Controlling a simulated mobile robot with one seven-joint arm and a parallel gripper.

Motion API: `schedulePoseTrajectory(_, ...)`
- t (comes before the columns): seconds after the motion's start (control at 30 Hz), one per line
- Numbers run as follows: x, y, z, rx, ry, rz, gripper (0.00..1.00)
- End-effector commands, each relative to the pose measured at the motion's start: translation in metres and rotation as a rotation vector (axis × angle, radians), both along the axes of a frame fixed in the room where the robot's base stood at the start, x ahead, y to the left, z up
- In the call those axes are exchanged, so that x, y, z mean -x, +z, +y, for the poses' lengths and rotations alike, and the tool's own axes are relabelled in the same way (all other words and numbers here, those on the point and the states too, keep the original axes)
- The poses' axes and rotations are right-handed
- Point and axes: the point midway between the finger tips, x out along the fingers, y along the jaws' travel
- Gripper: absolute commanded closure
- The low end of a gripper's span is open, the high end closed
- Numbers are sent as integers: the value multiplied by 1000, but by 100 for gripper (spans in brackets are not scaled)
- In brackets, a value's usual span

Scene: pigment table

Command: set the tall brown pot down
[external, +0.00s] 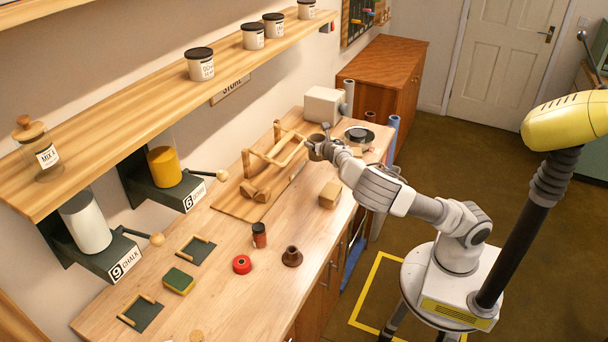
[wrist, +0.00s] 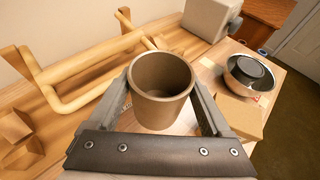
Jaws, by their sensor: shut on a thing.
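The tall brown pot (wrist: 161,92) is upright between the two fingers of my gripper (wrist: 165,100) in the wrist view, its open mouth facing the camera. It looks empty inside. My gripper is shut on it. In the external view my gripper (external: 318,147) is over the far part of the wooden worktop (external: 215,290), and the pot (external: 316,146) is partly hidden by the gripper. I cannot tell whether the pot's base touches the surface below.
A wooden board with a rail frame (external: 272,158) lies left of my gripper. A metal bowl with a dark disc (wrist: 250,75) is to the right, with a tan block (external: 330,193) nearer. A grey-white box (external: 322,104) stands behind.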

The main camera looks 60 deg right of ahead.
Motion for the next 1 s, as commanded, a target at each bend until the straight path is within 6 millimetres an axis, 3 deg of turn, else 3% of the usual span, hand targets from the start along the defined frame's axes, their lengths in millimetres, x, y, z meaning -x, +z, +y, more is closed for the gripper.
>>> schedulePoseTrajectory(0.27, 11, 6, 41, 10, 33, 3, 100)
schedulePoseTrajectory(0.7, 63, 15, 131, 14, 102, 2, 100)
schedulePoseTrajectory(1.0, 98, 14, 165, 4, 133, -1, 100)
